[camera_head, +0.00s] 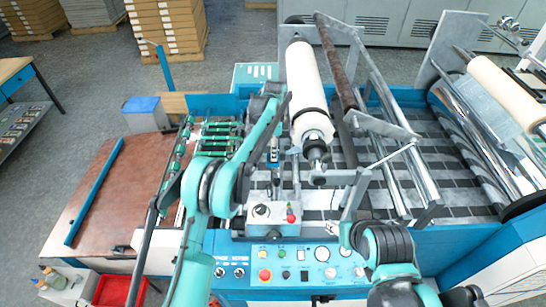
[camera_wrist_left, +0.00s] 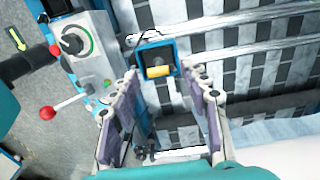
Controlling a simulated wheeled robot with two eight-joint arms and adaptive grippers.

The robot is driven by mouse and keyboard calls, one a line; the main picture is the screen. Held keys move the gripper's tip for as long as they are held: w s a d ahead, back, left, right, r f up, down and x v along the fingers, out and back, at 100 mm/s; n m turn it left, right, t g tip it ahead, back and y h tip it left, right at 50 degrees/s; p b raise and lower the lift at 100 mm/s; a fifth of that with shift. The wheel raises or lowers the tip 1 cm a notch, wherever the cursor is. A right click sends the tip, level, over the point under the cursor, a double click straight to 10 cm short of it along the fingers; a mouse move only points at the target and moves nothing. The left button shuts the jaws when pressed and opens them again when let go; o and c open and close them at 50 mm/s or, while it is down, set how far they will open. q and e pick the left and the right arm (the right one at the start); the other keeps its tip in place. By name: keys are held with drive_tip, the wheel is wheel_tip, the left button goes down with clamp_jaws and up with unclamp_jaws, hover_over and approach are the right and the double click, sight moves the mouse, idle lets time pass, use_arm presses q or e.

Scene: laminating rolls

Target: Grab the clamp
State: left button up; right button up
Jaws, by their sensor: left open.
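A blue, square-framed piece with a dark inside and a yellow block, which looks like the clamp (camera_wrist_left: 157,60), sits on a metal bar in the left wrist view. My left gripper (camera_wrist_left: 160,72) is open, its two fingers spread. The clamp shows between and just beyond the fingertips; I see no contact. In the head view my left gripper (camera_head: 274,152) points down over the machine, beside the white roll, and the clamp is too small to make out clearly there.
A grey control box (camera_head: 273,217) with a red knob stands close to the left gripper; it also shows in the left wrist view (camera_wrist_left: 88,60). A white roll (camera_head: 305,85) and metal rails (camera_head: 385,150) lie to the right. The brown tabletop (camera_head: 105,195) is mostly clear.

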use_arm(q)
drive_tip(key=shift+f, duration=0.65)
clamp_jaws()
